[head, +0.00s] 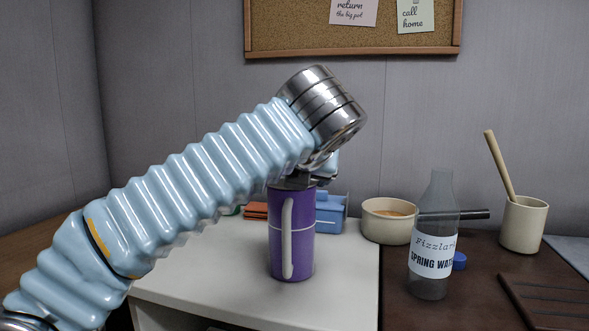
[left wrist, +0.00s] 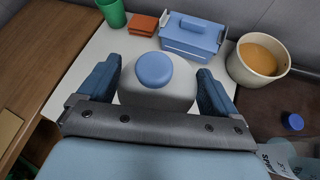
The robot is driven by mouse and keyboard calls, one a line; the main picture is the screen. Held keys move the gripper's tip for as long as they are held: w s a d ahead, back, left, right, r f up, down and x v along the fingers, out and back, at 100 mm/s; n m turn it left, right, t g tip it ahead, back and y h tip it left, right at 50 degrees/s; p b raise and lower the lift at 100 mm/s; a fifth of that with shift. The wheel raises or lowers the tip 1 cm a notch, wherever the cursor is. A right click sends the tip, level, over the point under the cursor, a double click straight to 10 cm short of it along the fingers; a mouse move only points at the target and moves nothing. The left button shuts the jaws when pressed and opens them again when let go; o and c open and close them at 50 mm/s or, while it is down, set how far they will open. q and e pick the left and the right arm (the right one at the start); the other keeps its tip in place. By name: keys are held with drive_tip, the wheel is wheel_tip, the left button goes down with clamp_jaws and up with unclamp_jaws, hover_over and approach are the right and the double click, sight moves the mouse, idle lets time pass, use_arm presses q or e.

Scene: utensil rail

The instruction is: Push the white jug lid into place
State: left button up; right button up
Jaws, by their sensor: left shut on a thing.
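A purple jug (head: 302,240) with a white handle stands upright on the white counter in the head view. My left gripper (head: 303,181) is over the jug's top, pointing down. In the left wrist view, the white jug lid (left wrist: 150,97) with a round blue knob (left wrist: 154,70) lies between the two dark blue fingers of the left gripper (left wrist: 157,72). The gripper is shut on the lid. The jug's rim is hidden by the gripper and lid, so I cannot tell how far the lid is seated. My right gripper is in neither view.
Behind the jug are a blue box (left wrist: 195,38), an orange block (left wrist: 143,25) and a green cup (left wrist: 112,12). To the right are a cream pan (head: 388,222), a clear bottle (head: 434,205), a blue cap (head: 459,261) and a utensil crock (head: 523,226). The white counter's front left is clear.

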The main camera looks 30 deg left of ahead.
use_arm(q)
drive_tip(key=shift+f, duration=0.15)
drive_tip(key=o, duration=0.8)
drive_tip(key=shift+p+v, duration=1.65)
drive_tip(key=shift+v, duration=5.2)
drive_tip(key=shift+d, duration=0.1)
